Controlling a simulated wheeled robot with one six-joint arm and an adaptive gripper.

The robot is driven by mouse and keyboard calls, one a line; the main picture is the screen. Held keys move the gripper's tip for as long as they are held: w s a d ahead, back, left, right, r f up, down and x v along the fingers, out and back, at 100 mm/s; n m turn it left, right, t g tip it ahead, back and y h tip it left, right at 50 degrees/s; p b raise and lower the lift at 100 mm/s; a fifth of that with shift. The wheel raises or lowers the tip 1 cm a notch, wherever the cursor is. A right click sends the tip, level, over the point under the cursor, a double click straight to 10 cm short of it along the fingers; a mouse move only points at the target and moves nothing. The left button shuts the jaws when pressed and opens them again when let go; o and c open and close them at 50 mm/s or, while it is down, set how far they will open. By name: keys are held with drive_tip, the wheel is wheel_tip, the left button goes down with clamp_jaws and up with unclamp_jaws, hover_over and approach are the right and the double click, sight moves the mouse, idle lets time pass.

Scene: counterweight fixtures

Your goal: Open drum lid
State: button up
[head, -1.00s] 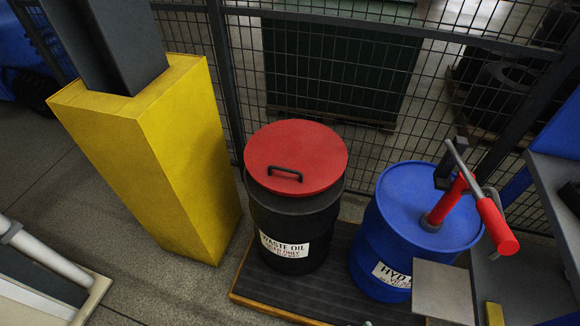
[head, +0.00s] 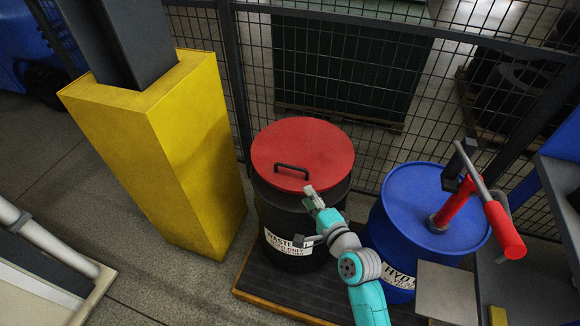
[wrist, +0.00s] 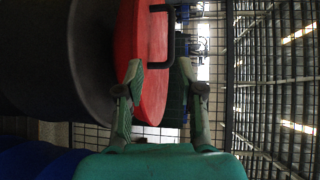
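A black drum (head: 300,222) labelled waste oil stands on a low platform in the head view. Its round red lid (head: 302,150) lies flat on top, with a black bar handle (head: 292,168) near the front edge. My gripper (head: 310,193) is at the lid's front right edge, close to the handle. The red lid (wrist: 142,60) and the handle (wrist: 172,18) show beyond the fingertips. I cannot tell whether a finger touches the lid.
A blue drum (head: 400,225) with a red and grey pump (head: 470,200) stands right of the black drum. A yellow column guard (head: 165,150) stands to the left. A wire mesh fence (head: 200,30) runs behind. A grey shelf (head: 565,200) is at far right.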

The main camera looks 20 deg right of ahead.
sight(290, 166)
drive_tip(key=shift+m+y, duration=0.3)
drive_tip(key=shift+m, duration=0.1)
drive_tip(key=x, duration=0.4)
drive_tip(key=r+x, duration=0.1)
drive_tip(key=x, duration=0.3)
drive_tip(key=r+x, duration=0.1)
drive_tip(key=x, duration=0.3)
drive_tip(key=shift+w+d+f, duration=0.15)
drive_tip(key=shift+w, duration=0.4)
clamp_jaws()
